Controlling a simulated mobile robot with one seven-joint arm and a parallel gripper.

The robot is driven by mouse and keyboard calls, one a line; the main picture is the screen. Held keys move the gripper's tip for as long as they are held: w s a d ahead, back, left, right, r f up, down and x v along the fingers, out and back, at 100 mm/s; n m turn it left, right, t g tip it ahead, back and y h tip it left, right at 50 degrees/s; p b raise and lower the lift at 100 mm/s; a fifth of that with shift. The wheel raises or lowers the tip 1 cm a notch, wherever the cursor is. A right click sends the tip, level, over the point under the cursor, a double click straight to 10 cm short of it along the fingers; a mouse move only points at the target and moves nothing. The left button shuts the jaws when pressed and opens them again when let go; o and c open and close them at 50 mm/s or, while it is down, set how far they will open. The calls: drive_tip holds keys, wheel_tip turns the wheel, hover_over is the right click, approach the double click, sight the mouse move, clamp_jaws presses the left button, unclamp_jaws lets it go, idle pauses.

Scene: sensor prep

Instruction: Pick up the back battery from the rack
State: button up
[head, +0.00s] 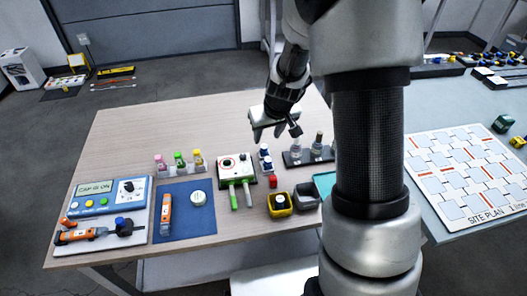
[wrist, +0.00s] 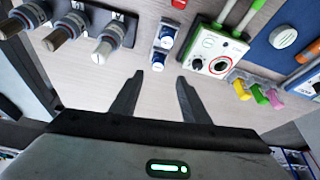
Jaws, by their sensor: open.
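A small white rack (head: 271,170) stands near the middle of the wooden table, holding two blue-and-white batteries one behind the other. The back battery (head: 263,149) is the farther one in the head view. In the wrist view the back battery (wrist: 158,60) is the one nearer my fingers, and the front battery (wrist: 167,35) is beyond it. My gripper (head: 277,131) is open and empty, above and a little behind the rack. In the wrist view my gripper's fingertips (wrist: 159,78) are spread just short of the back battery, touching nothing.
A dark holder with several grey sensors (head: 318,145) stands close right. A red piece (head: 273,181) and a yellow bin (head: 279,212) are in front. The table behind the rack is clear.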

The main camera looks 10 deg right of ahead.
sight(264, 147)
drive_tip(key=x, duration=0.4)
drive_tip(key=b+x, duration=0.1)
drive_tip(key=x, duration=0.3)
drive_tip(key=shift+w+d+f, duration=0.2)
drive_tip(key=shift+w+f, duration=0.05)
clamp_jaws()
